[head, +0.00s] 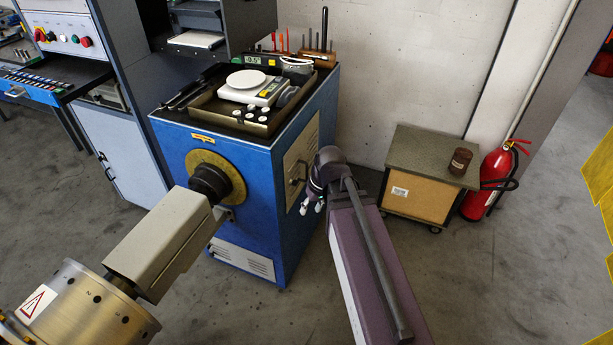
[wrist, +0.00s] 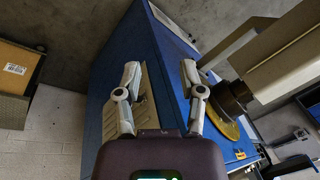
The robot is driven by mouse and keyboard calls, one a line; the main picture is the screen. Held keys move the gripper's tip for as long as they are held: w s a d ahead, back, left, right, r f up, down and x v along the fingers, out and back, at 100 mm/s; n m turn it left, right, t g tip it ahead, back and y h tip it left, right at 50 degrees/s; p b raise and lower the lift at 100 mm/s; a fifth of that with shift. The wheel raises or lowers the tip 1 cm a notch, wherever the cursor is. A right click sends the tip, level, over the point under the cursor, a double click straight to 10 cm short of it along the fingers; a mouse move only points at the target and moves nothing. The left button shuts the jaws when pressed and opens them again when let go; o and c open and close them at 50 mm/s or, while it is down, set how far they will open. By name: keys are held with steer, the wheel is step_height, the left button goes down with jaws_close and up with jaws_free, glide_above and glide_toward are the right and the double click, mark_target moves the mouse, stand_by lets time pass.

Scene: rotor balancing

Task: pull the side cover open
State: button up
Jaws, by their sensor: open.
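The side cover (head: 293,163) is a beige louvred panel on the right side of the blue machine cabinet (head: 240,210). It looks shut against the cabinet side. A small dark handle (head: 302,171) shows on it. My gripper (head: 311,207) is at the right of the cabinet, a little below and right of the handle. In the wrist view my gripper (wrist: 160,72) has its two fingers apart with nothing held. The cover (wrist: 152,82) shows between and behind the fingers, partly hidden by the left one. I cannot tell whether any finger touches the handle.
A wooden-sided cart (head: 425,180) with a brown jar (head: 460,160) stands right of the cabinet, beside a red fire extinguisher (head: 490,180). The cabinet top holds a scale (head: 252,87). A beige shaft housing (head: 165,240) meets the cabinet front. Floor right of my arm is clear.

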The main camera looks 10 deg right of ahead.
steer(key=w+f+n+t+y+b, duration=0.2)
steer(key=w+f+y+b, duration=0.1)
steer(key=w+f+b, duration=0.35)
steer(key=n+t+y+b, duration=0.6)
steer(key=t+b, duration=0.4)
steer(key=b, duration=1.4)
glide_toward(307, 169)
steer(key=s+d+f+m, duration=0.1)
steer(key=s+d, duration=0.1)
steer(key=d, duration=0.1)
steer(key=shift+a+y, duration=0.15)
steer(key=shift+y, duration=0.15)
steer(key=shift+a, duration=0.1)
steer(key=x, duration=1.3)
steer(key=shift+w+a+r, duration=0.1)
steer(key=shift+w+r, duration=0.05)
steer(key=shift+w, duration=0.15)
jaws_close()
